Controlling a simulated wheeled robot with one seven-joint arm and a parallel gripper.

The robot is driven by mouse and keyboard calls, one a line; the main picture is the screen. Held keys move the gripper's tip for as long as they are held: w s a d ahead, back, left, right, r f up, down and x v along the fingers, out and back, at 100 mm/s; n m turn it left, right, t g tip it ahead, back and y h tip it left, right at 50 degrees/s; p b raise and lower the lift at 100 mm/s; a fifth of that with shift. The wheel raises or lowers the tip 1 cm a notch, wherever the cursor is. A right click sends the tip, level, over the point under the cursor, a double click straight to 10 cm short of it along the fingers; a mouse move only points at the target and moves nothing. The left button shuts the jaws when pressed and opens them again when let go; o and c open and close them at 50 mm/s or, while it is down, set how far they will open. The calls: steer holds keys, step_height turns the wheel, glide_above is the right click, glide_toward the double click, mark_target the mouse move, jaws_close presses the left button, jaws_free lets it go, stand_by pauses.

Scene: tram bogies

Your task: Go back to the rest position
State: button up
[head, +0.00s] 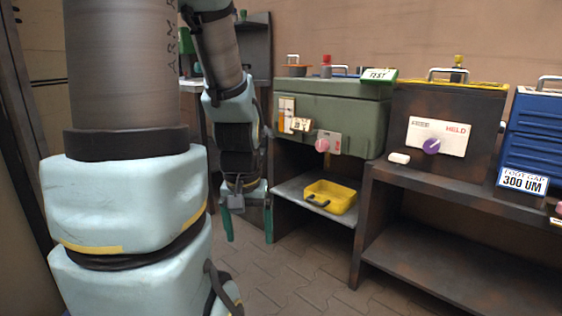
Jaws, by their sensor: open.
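My gripper (248,224) hangs at the end of my arm, left of the middle of the head view. Its two green fingers point down and stand apart, with nothing visible between them. It is in front of the left side of the workbench with the green box, to the left of the yellow tray. My arm's large column and pale blue joints fill the left of the view.
A yellow tray (341,199) sits on the low shelf (293,190) under a green box (345,106). Paved floor (300,285) is free in front.

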step_height(320, 180, up, 31)
steer(key=p, duration=2.9)
